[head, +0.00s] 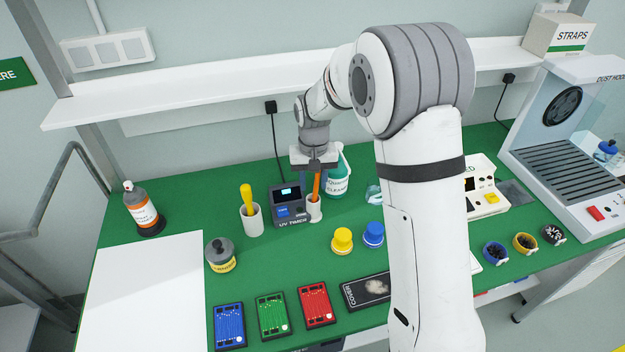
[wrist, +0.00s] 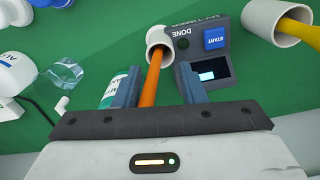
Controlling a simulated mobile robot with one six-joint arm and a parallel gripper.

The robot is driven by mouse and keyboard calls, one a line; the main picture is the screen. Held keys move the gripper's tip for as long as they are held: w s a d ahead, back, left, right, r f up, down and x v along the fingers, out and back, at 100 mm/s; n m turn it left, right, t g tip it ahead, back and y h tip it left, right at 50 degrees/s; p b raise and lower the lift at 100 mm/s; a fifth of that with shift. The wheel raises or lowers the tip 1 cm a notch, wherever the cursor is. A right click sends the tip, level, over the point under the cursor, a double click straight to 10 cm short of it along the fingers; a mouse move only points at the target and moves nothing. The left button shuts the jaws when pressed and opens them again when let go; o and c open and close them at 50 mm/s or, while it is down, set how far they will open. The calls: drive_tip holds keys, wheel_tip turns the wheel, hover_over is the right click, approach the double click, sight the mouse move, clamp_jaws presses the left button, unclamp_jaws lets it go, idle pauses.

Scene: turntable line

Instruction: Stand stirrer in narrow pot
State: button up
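An orange-handled stirrer (head: 316,187) stands in a narrow white pot (head: 314,211), leaning slightly. In the wrist view the orange handle (wrist: 151,82) runs down into the pot (wrist: 168,54). My gripper (head: 315,165) is above the pot, with its fingers on either side of the handle. In the wrist view a gap shows between each finger and the handle, so my gripper (wrist: 157,72) is open around it. The stirrer's lower end is hidden inside the pot.
A UV timer (head: 290,207) stands close to the left of the pot. Left of that is a wider white pot (head: 253,220) with a yellow-handled tool (head: 246,196). A cleaner bottle (head: 337,181) stands close behind. Yellow (head: 342,241) and blue (head: 373,235) capped items stand in front.

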wheel_tip(320, 180, up, 8)
drive_tip(key=b, duration=0.1)
idle(0.4)
drive_tip(key=shift+f, duration=0.15)
idle(0.6)
drive_tip(key=s+d+r+t, duration=0.2)
drive_tip(key=s+d+r, duration=0.5)
drive_tip(key=s+d, duration=0.55)
drive_tip(key=s, duration=0.6)
drive_tip(key=s+d+f+m+t, duration=0.1)
drive_tip(key=s+d, duration=0.2)
drive_tip(key=s, duration=0.4)
drive_tip(key=shift+s+d, duration=0.35)
drive_tip(key=shift+f, duration=0.1)
